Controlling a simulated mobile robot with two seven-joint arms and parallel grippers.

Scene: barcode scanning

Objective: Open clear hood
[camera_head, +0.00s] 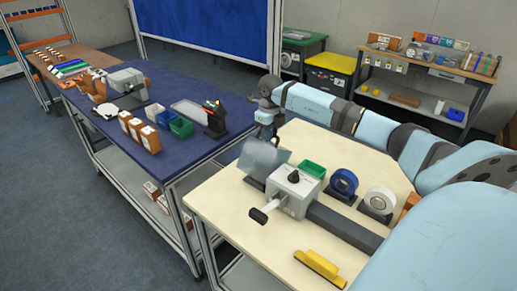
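The clear hood (262,159) is a see-through grey panel, tilted at the far left side of a small grey machine (292,194). The machine stands on the cream table and has a black knob on top and a handle at the front. My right gripper (268,132) hangs just above and behind the hood's upper edge. I cannot tell whether its fingers touch the hood or whether they are open. My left gripper is not in view.
A green bin (312,169), blue tape roll (343,183) and white tape roll (379,201) stand behind and right of the machine. A yellow holder (320,266) lies in front. The blue-topped table (205,146) on the left carries boxes and bins.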

